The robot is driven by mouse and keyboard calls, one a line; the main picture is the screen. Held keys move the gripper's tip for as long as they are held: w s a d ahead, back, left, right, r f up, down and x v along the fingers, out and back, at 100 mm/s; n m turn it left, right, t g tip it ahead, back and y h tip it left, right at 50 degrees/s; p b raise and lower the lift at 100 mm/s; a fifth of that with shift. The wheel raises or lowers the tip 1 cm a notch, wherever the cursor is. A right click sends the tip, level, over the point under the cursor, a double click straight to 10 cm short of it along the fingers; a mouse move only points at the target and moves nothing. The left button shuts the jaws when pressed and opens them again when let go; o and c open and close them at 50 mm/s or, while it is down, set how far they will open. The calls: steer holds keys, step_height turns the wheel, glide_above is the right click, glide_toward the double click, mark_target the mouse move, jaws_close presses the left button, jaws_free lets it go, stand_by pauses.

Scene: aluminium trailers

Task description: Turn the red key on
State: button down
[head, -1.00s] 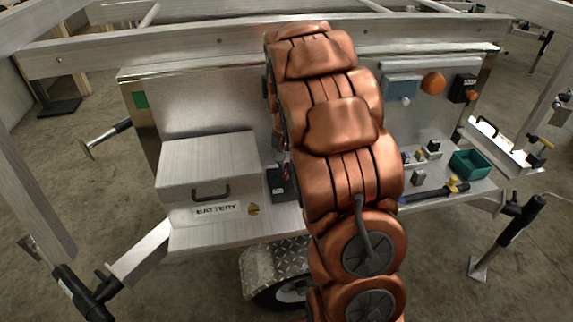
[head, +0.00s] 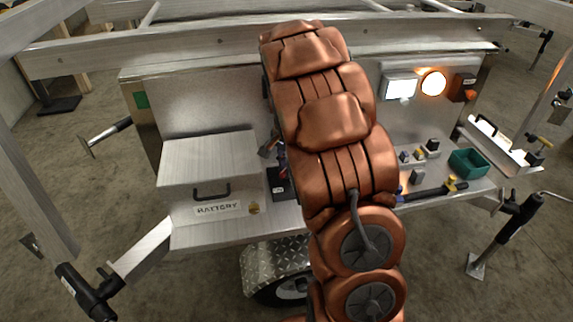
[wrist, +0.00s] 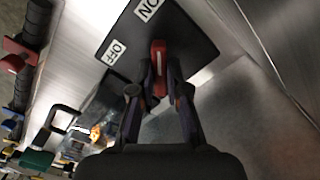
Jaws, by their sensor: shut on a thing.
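The red key (wrist: 158,58) stands on a black switch plate (wrist: 178,38) with white ON and OFF labels in the wrist view. My gripper (wrist: 159,84) is shut on the key, one finger on each side. A pale line on the key runs nearly upright in that view. In the head view the switch's black base (head: 279,181) sits just right of the battery box, and my arm hides much of the gripper there. The white light panel (head: 400,87) and the round orange lamp (head: 433,83) on the back panel are both lit.
The battery box (head: 208,160) stands close left of the switch. A green bin (head: 468,161), several small blocks and a black bar with a yellow part (head: 452,186) are on the shelf to the right. My arm covers the middle of the shelf.

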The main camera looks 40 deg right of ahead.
steer(key=shift+d, duration=0.1)
steer(key=c, duration=1.2)
jaws_free()
steer(key=shift+o, duration=0.2)
step_height(320, 180, up, 12)
